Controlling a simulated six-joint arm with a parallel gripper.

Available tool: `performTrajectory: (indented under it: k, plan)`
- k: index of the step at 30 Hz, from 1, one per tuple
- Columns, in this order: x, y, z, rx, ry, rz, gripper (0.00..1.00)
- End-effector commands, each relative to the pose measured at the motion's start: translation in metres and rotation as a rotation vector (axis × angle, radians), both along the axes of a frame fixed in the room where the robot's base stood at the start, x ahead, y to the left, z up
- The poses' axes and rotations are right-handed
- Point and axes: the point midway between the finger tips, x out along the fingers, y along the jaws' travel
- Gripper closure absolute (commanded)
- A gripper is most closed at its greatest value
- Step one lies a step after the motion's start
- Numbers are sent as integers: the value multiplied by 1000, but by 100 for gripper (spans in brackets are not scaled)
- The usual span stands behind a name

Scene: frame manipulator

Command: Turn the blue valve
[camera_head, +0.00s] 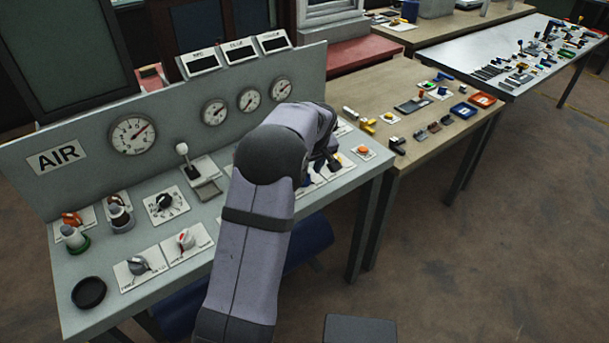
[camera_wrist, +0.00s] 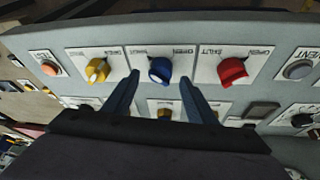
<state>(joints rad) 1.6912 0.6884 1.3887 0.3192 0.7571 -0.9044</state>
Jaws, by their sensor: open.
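The blue valve (camera_wrist: 160,70) is a round knob on a white plate in the middle of a row of valves in the wrist view. A yellow valve (camera_wrist: 97,71) is left of it and a red valve (camera_wrist: 232,71) right of it. My gripper (camera_wrist: 158,84) is open, with its two dark fingers pointing at the blue valve, one toward each side. I cannot tell whether either finger touches it. In the head view my arm hides most of the valve row; a small bit of blue (camera_head: 306,183) shows beside my gripper (camera_head: 325,168).
The grey panel (camera_head: 60,208) holds gauges (camera_head: 132,134), a lever (camera_head: 183,150), a dial (camera_head: 164,203) and several other knobs. An orange button (camera_head: 362,149) is right of my gripper. A wooden table (camera_head: 440,150) with small parts adjoins on the right.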

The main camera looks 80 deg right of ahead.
Motion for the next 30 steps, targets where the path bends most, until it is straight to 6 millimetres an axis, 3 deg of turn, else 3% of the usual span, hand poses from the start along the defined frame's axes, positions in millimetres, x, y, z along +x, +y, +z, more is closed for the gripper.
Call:
performTrajectory:
  k: [6, 12, 26, 30]
  plan:
    - [-6, 10, 27, -3, 1, 0, 48]
    - [-8, 15, 40, 0, 0, 1, 48]
    - [-8, 16, 41, 0, 0, 1, 48]
    - [6, 16, 42, 2, -10, 5, 48]
